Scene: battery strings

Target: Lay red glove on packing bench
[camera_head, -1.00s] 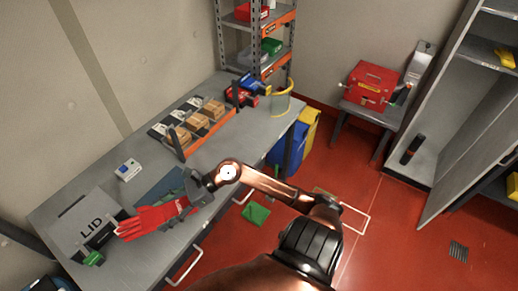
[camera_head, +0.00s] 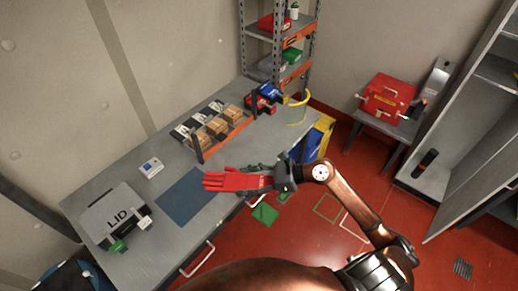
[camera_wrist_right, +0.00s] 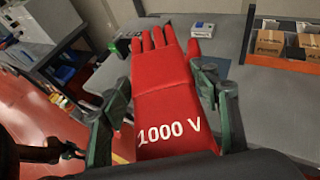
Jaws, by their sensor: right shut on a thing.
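The red glove (camera_head: 236,181) is held in my right gripper (camera_head: 275,179) at the front edge of the packing bench (camera_head: 160,245). In the head view its fingers point left, over the blue-grey mat (camera_head: 184,197). In the right wrist view the glove (camera_wrist_right: 165,95) shows "1000 V" on its cuff, and the right gripper's fingers (camera_wrist_right: 162,98) stand on both sides of it. The glove's fingers point away over the grey bench top (camera_wrist_right: 265,105). The gap between glove and bench cannot be told exactly.
Cardboard boxes (camera_head: 218,126) sit in an orange-edged rack at the back. Green squares (camera_head: 265,213) lie on the red floor.

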